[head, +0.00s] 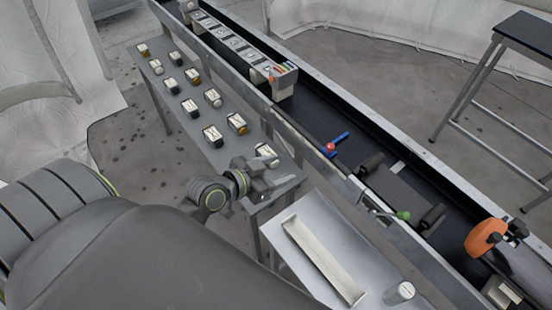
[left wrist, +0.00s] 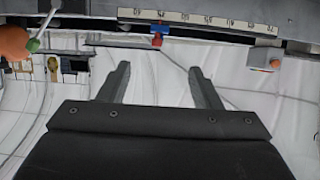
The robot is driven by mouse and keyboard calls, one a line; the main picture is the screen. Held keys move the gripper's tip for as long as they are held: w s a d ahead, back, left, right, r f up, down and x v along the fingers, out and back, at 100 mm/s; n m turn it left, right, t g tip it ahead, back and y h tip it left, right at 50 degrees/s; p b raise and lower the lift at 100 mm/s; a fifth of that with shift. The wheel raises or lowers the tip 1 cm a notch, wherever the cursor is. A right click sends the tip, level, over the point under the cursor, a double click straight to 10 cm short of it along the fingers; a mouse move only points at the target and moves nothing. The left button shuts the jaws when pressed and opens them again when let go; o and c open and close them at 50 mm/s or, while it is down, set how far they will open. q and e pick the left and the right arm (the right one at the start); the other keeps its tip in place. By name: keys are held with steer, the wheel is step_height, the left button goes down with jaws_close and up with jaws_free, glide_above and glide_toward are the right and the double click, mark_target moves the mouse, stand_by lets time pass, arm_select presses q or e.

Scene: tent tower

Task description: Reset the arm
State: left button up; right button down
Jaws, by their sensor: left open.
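My left gripper (head: 270,180) hangs over the near end of the grey side table, next to a small box (head: 266,152). In the left wrist view its two fingers (left wrist: 161,80) are spread apart with nothing between them. White wrinkled sheeting shows behind them. My right gripper is in neither view.
The grey table (head: 180,128) carries several small boxes in rows. A long dark channel (head: 315,118) with metal walls runs alongside, holding a red knob (head: 331,148), a green-tipped lever (head: 403,215) and an orange disc (head: 484,238). A white tray (head: 285,228) stands at the front.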

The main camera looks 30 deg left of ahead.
arm_select(q)
steer(key=shift+s, duration=0.15)
stand_by(0.4)
steer(key=s+a+f+n+g+y, duration=0.25)
steer(key=s+g, duration=0.25)
steer(key=s, duration=0.4)
steer(key=s+a+f+n+g+y, duration=0.2)
steer(key=s+a+f+g+y, duration=0.15)
steer(key=s, duration=0.65)
step_height(320, 180, down, 25)
steer(key=a+g+b, duration=0.2)
steer(key=s+d+f+g+b, duration=0.1)
steer(key=s+f, duration=1.3)
steer(key=f, duration=0.4)
steer(key=shift+s+f, duration=0.15)
steer(key=shift+s, duration=0.2)
steer(key=shift+d, duration=0.1)
